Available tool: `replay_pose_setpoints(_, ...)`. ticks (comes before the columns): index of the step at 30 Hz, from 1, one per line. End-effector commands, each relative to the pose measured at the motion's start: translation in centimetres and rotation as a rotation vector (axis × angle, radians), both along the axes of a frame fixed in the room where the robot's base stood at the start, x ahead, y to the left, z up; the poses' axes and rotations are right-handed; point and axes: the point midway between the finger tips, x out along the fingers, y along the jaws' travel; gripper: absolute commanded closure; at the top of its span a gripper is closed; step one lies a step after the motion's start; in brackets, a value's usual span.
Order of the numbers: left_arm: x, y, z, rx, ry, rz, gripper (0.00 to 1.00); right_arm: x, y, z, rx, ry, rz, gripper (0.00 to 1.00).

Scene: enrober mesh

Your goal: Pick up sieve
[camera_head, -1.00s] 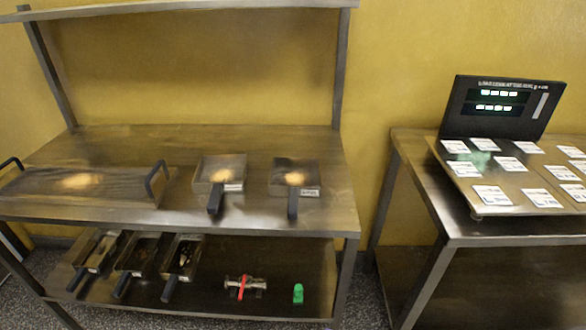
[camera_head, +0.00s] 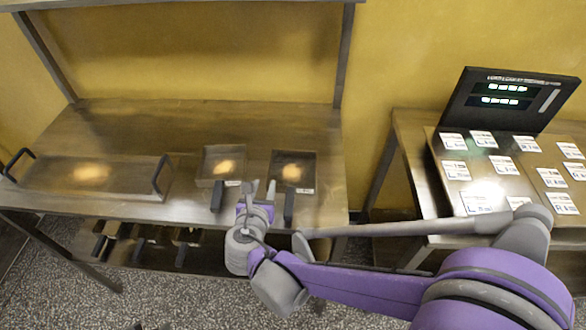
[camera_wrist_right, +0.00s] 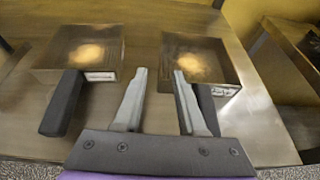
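Two shallow square metal trays with black handles, likely sieves, stand side by side on the upper table. The left tray (camera_head: 208,167) and the right tray (camera_head: 310,165) also show in the right wrist view, left (camera_wrist_right: 113,52) and right (camera_wrist_right: 226,68). My right gripper (camera_head: 260,188) is open and empty at the table's front edge, between the two handles. In the right wrist view its fingers (camera_wrist_right: 161,73) are apart, and the right finger partly covers the right tray's handle (camera_wrist_right: 207,104). I cannot tell whether they touch. My left gripper is out of view.
A long tray (camera_head: 55,172) with two upright handles lies at the left of the table (camera_head: 150,118). A second table at right holds a black display (camera_head: 510,98) and several white labelled cards.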

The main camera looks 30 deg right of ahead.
Motion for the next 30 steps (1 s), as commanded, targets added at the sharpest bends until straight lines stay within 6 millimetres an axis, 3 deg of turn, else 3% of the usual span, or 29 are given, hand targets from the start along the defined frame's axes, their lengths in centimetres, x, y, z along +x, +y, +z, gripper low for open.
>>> replay_pose_setpoints(6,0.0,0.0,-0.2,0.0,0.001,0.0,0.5,2.8,-1.8,-1.4,0.001,0.001,-0.004,0.6)
replay_pose_setpoints(14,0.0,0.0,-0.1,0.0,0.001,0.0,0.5,4.5,-3.0,-2.1,0.001,0.0,-0.004,0.6)
replay_pose_setpoints(21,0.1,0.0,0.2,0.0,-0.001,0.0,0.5,7.4,-4.8,-3.1,0.001,-0.001,-0.005,0.6)
replay_pose_setpoints(30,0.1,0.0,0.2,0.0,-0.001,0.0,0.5,8.1,-5.2,-3.5,0.001,0.001,-0.001,0.6)
